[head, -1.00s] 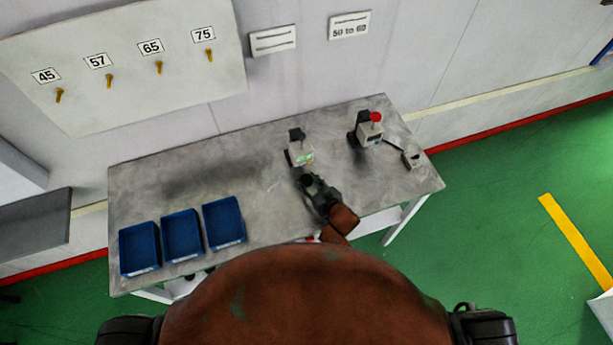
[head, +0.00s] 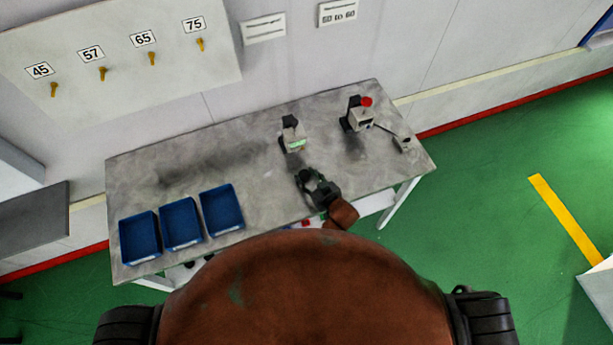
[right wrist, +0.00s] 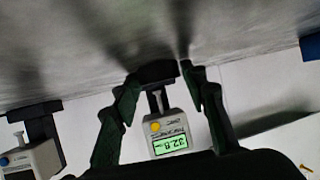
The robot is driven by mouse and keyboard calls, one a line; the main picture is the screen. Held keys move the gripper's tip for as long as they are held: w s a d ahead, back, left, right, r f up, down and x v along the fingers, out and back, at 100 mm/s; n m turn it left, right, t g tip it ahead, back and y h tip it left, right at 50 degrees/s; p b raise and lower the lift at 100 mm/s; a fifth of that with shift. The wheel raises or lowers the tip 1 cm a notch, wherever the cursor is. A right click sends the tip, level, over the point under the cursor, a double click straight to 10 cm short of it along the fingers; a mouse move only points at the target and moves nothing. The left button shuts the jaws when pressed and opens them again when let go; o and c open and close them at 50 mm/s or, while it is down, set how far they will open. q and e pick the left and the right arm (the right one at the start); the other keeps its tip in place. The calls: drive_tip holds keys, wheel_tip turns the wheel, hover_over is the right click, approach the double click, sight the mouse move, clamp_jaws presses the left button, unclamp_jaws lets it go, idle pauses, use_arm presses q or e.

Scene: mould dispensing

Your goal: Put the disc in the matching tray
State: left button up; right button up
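My right gripper (head: 311,177) is over the right half of the grey table, in front of a measuring device (head: 293,138) with a lit green display. In the right wrist view its fingers (right wrist: 160,75) stand apart. The device's body (right wrist: 172,132) shows between and beyond them, with a reading that looks like 32.8. I cannot make out a disc; a dark shape between the fingertips looks like the device's black base. Three blue trays stand in a row at the table's left: left (head: 140,262), middle (head: 184,246), right (head: 225,232). My left gripper is out of view.
A wall board (head: 120,70) carries labels 45, 57, 65 and 75 above yellow pegs. The table (head: 230,165) is clear between trays and devices.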

drive_tip(key=o, duration=0.3)
drive_tip(key=shift+o, duration=0.2)
drive_tip(key=v, duration=1.2)
